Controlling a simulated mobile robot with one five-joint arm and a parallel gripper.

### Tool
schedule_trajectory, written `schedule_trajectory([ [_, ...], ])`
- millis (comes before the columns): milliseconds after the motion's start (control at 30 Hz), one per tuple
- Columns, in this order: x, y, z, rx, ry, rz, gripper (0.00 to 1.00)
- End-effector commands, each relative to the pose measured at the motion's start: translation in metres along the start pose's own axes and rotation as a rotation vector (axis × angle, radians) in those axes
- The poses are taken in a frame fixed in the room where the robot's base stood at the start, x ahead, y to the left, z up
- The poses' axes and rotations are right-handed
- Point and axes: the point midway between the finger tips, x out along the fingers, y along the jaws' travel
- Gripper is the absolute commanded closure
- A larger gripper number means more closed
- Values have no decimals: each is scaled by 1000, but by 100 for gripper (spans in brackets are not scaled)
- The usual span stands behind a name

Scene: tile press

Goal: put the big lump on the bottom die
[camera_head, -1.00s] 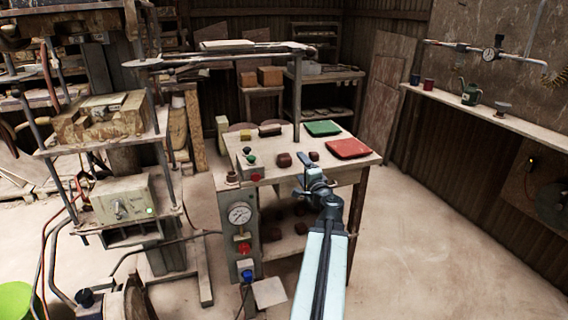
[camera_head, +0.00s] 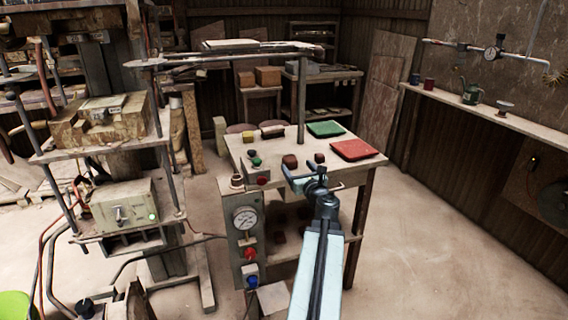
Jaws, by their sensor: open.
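Two dark brown lumps lie on the wooden bench top (camera_head: 340,172). The left one, the big lump (camera_head: 290,160), is larger than the small lump (camera_head: 319,157) to its right. My gripper (camera_head: 292,174) is open and empty, its jaws just in front of the big lump in the picture. I cannot tell the gap between them or the gripper's height. The press stands at the left, with a worn yellowish block (camera_head: 85,131) on its upper plate and a pale box (camera_head: 143,197) with a green light below. I cannot tell which part is the bottom die.
A red tray (camera_head: 357,149) and a green tray (camera_head: 326,129) lie at the bench's right and back. A metal post (camera_head: 301,95) rises from the bench. A gauge panel (camera_head: 245,220) with buttons fronts its left side. Open floor lies to the right.

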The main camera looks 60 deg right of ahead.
Motion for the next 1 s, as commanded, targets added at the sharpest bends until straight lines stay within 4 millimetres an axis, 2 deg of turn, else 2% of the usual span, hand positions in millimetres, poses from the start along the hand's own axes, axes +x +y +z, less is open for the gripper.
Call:
schedule_trajectory([
  [133, 2, 0, 0, 21, 0, 0, 24],
  [333, 26, -1, 0, 18, 0, 1, 24],
  [533, 34, 0, 0, 17, 0, 0, 24],
  [800, 78, -1, 0, 16, 0, 0, 24],
  [1000, 78, 0, 0, 16, 0, 0, 24],
])
